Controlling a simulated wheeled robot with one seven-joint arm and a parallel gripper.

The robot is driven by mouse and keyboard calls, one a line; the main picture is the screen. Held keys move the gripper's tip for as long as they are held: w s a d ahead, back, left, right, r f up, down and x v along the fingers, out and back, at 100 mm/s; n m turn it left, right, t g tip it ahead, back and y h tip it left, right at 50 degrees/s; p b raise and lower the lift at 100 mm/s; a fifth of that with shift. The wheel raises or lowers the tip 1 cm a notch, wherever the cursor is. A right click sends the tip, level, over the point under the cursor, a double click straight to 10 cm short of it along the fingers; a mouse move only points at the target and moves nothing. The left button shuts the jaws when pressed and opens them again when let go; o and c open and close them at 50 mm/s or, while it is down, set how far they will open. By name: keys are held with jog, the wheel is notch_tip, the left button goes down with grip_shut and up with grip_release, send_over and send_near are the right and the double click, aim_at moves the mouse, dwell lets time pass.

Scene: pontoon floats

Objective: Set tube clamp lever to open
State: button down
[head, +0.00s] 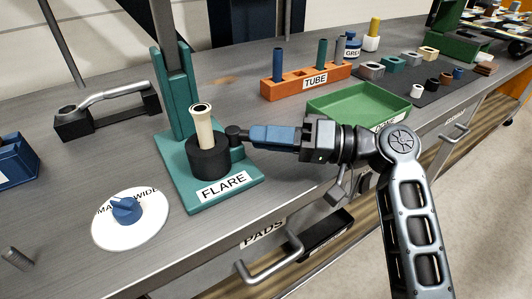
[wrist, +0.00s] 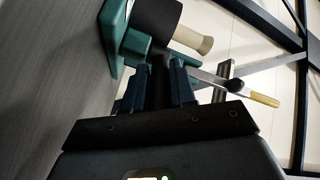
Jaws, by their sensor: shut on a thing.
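The teal flare stand (head: 240,172), labelled FLARE, is on the bench at centre-left. Its black round clamp (head: 207,158) has an upright cream tube (head: 205,130) standing in it. A short black lever (head: 236,134) sticks out from the clamp's right side. My gripper (head: 254,136), with blue fingers, reaches in from the right and is shut on the lever. In the wrist view the dark lever (wrist: 160,72) lies between the blue fingers, below the black clamp (wrist: 155,14) and the cream tube (wrist: 194,40). The fingers hide part of the lever.
A white dial with a blue knob (head: 127,209) is at the front left. An orange TUBE rack (head: 300,84) and a green tray (head: 350,108) stand behind my arm. A metal lever on a black block (head: 105,110) is at the back left.

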jog(key=shift+w+n+g+b, duration=0.25)
jog(key=shift+n+g+b, duration=0.1)
jog(key=shift+n+g, duration=0.2)
jog(key=shift+g, duration=0.25)
jog(key=c, duration=0.9)
grip_release()
jog(key=shift+s+d, duration=0.15)
jog(key=shift+d, duration=3.8)
jog(key=shift+c, duration=0.4)
